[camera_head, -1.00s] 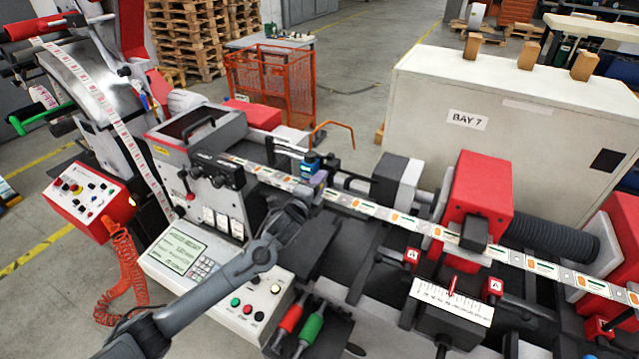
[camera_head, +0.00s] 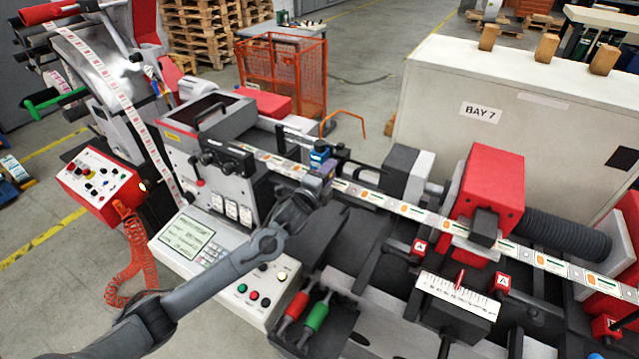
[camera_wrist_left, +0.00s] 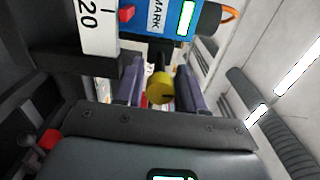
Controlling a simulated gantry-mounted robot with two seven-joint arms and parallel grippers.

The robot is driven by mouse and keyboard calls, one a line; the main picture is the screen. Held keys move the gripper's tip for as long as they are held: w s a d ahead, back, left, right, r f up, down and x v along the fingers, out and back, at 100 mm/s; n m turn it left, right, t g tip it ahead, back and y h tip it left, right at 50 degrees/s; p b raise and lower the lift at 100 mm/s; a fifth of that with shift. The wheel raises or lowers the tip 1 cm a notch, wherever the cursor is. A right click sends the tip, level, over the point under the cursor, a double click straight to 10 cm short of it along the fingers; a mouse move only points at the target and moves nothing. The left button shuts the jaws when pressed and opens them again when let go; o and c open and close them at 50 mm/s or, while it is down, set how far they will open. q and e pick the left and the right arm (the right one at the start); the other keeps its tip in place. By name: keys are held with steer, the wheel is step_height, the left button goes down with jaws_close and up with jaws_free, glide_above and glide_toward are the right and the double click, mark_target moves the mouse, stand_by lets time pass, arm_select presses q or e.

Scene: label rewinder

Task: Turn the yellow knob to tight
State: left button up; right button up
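The yellow knob (camera_wrist_left: 160,88) shows in the left wrist view between the two dark purple fingers of my left gripper (camera_wrist_left: 159,84). The fingers are apart, one on each side of the knob, with a narrow gap visible on the left; contact on the right cannot be told. The knob is on a dark stem below a blue device (camera_wrist_left: 172,18) marked "MARK". In the head view my left gripper (camera_head: 324,172) is at the blue device (camera_head: 318,154) over the label strip, and the knob is hidden. My right gripper is not in view.
A white scale plate (camera_wrist_left: 97,25) stands close to the fingers in the left wrist view. The label strip (camera_head: 385,203) runs under the device. The red block (camera_head: 487,195) and the grey box unit (camera_head: 212,125) flank the work area.

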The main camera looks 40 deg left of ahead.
arm_select(q)
steer(key=s+d+b, duration=0.2)
steer(key=s, duration=0.8)
steer(key=shift+s+f, duration=0.1)
steer(key=s+d+f+n+g+h+p, duration=0.1)
steer(key=s+d+f+n+g+p, duration=0.2)
steer(key=s+d+f+p, duration=0.4)
steer(key=s+d+f+n+g+h+p, duration=0.1)
steer(key=s+d+f+n+g+p, duration=0.15)
steer(key=s+d, duration=0.5)
steer(key=s+d+n+g+h+p, duration=0.1)
steer(key=s+d+n+g, duration=0.3)
steer(key=s+n+g, duration=0.4)
steer(key=s, duration=0.7)
steer(key=shift+s+f+h, duration=0.2)
steer(key=shift+s+h, duration=0.1)
steer(key=shift+s, duration=0.05)
